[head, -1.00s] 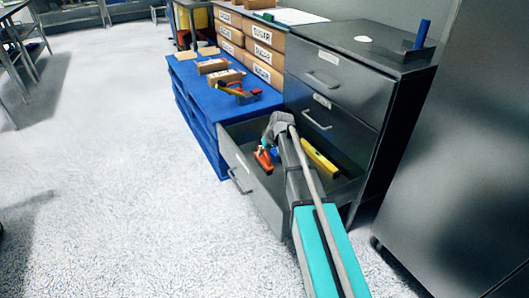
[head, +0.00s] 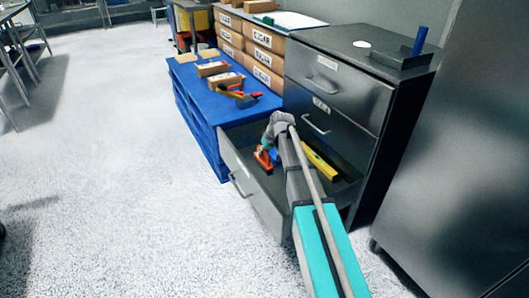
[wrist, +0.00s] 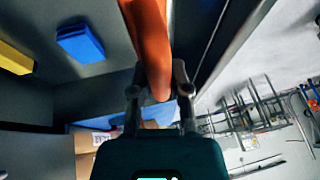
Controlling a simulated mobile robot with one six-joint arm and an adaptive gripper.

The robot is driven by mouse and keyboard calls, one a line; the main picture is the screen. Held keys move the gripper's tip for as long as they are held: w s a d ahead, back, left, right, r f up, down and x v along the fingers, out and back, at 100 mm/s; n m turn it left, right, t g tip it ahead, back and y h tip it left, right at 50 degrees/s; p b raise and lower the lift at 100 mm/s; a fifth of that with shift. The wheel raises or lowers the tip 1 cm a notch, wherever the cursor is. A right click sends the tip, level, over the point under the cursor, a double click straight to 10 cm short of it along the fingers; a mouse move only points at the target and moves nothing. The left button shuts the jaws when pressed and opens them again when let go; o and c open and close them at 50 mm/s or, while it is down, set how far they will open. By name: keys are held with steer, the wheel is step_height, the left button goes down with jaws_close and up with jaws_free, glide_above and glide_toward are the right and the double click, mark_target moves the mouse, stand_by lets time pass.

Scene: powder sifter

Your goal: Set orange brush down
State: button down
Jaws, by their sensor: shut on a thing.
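The orange brush (head: 264,158) is in or just above the open bottom drawer (head: 249,190) of the dark cabinet. My gripper (wrist: 160,92) is shut on its orange handle (wrist: 150,45) in the wrist view, and the handle runs up out of the top of that picture. In the head view my wrist hides much of the gripper. I cannot tell whether the brush touches the drawer floor. A yellow level (head: 320,166) lies in the drawer to the right of my arm. A blue block-like thing (wrist: 80,43) lies in the drawer in the wrist view.
A blue pallet-like platform (head: 192,88) stands left of the drawer, with small boxes (head: 226,81) and tools (head: 238,94) on top. Labelled sugar boxes (head: 265,57) are stacked behind. A steel cabinet (head: 455,175) stands at the right.

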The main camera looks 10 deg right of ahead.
steer(key=shift+r, duration=0.1)
step_height(320, 180, up, 58)
steer(key=p, duration=5.8)
